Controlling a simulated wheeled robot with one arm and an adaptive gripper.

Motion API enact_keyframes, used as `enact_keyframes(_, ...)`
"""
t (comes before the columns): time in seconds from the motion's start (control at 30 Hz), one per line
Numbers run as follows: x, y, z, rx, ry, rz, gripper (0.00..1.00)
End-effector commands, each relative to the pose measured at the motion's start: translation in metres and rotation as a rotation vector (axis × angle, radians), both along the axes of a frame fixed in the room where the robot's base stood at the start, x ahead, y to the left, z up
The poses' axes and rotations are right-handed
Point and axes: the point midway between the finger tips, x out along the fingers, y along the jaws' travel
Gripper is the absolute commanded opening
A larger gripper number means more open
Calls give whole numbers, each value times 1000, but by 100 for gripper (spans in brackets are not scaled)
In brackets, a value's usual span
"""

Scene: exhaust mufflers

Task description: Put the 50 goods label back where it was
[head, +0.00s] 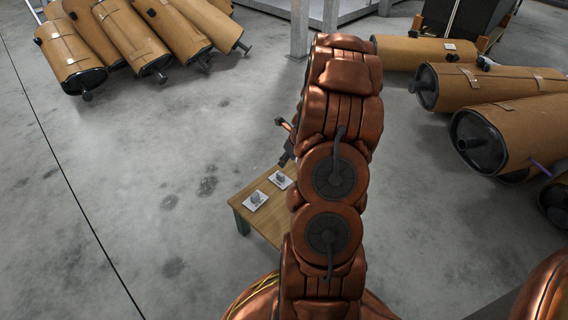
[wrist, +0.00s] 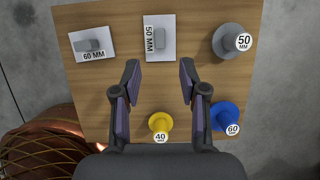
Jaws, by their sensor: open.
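The 50 MM label (wrist: 160,38) is a white card with a grey block on it, lying on the wooden table, with its text turned sideways. My gripper (wrist: 159,78) is open and empty above the table, its two fingers apart just below this card in the wrist view. A similar 60 MM label (wrist: 91,44) lies to its left. In the head view two white cards (head: 255,200) show on the table; their text is too small to read. My arm hides part of the table there.
On the table (wrist: 85,120) also stand a grey 50 MM piece (wrist: 229,40), a yellow 40 MM piece (wrist: 160,122) and a blue 60 MM piece (wrist: 226,115). Brown mufflers (head: 125,40) lie at the back left, and more (head: 530,125) at right. Floor left of the table is clear.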

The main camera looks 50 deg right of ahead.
Motion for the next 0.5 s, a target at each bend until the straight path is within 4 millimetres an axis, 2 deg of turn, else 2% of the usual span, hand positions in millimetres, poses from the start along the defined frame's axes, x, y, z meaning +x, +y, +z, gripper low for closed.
enact_keyframes(0.07, 1, 5, 5, -2, 0, 24, 43)
enact_keyframes(0.17, 8, 27, 17, -12, 1, 130, 43)
enact_keyframes(0.27, 18, 66, 38, -37, -1, 325, 43)
enact_keyframes(0.37, 23, 115, 62, -67, -4, 574, 43)
enact_keyframes(0.5, 16, 182, 91, -109, -6, 925, 43)
